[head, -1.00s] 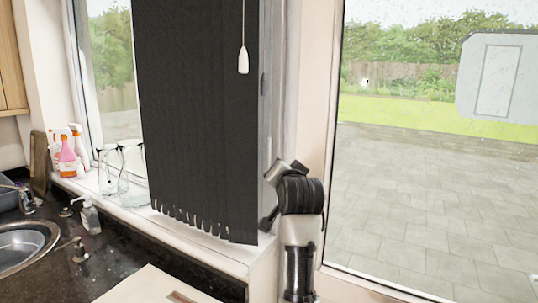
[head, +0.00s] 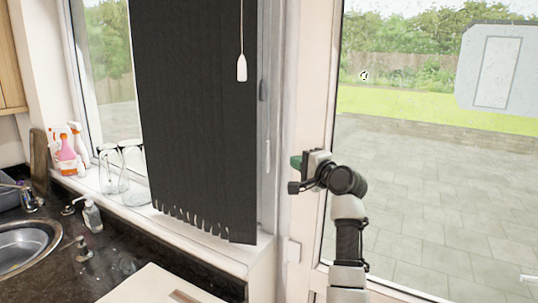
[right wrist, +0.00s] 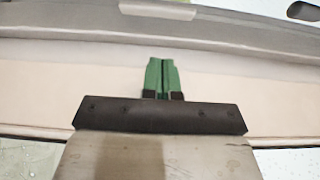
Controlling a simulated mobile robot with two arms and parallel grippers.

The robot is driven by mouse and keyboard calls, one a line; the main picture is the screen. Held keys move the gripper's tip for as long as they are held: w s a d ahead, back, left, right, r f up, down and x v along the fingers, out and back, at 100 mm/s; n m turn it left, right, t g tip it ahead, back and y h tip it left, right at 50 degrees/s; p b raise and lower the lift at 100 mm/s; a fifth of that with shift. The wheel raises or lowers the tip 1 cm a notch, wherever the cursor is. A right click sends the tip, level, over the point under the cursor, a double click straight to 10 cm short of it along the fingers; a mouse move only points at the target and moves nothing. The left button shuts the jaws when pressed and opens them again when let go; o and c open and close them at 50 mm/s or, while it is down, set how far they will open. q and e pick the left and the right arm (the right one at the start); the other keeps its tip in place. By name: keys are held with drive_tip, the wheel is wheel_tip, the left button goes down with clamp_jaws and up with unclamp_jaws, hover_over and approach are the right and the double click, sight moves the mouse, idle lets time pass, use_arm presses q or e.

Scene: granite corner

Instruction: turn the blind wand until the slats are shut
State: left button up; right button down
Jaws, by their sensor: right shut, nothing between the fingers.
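The dark vertical blind (head: 197,115) hangs over the window, its slats forming an almost unbroken panel with a scalloped lower edge. A white pull (head: 241,68) hangs on a thin cord in front of its upper right part. A slim white upright piece (head: 267,155) shows beside the blind's right edge; I cannot tell whether it is the wand. My right gripper (head: 297,162), with green fingertips, is in front of the pale wall strip, right of the blind and below the pull. Its fingers (right wrist: 163,78) are shut and empty in the right wrist view. My left gripper is not in view.
A sill carries upturned glasses (head: 132,175) and spray bottles (head: 67,158). Below are a dark counter (head: 110,245), a soap dispenser (head: 91,215) and a sink (head: 25,240). A large glass pane (head: 430,190) fills the right side.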

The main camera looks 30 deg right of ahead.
sight(268, 157)
drive_tip(key=w+a+p, duration=0.1)
drive_tip(key=w, duration=0.1)
drive_tip(key=w+a+f+p, duration=0.1)
drive_tip(key=w, duration=0.1)
drive_tip(key=w+a, duration=0.1)
drive_tip(key=w, duration=0.1)
drive_tip(key=shift+f+p, duration=0.2)
drive_tip(key=shift+p, duration=0.2)
drive_tip(key=shift+w+a+r, duration=0.1)
drive_tip(key=shift+a+r, duration=0.1)
drive_tip(key=shift+a, duration=0.2)
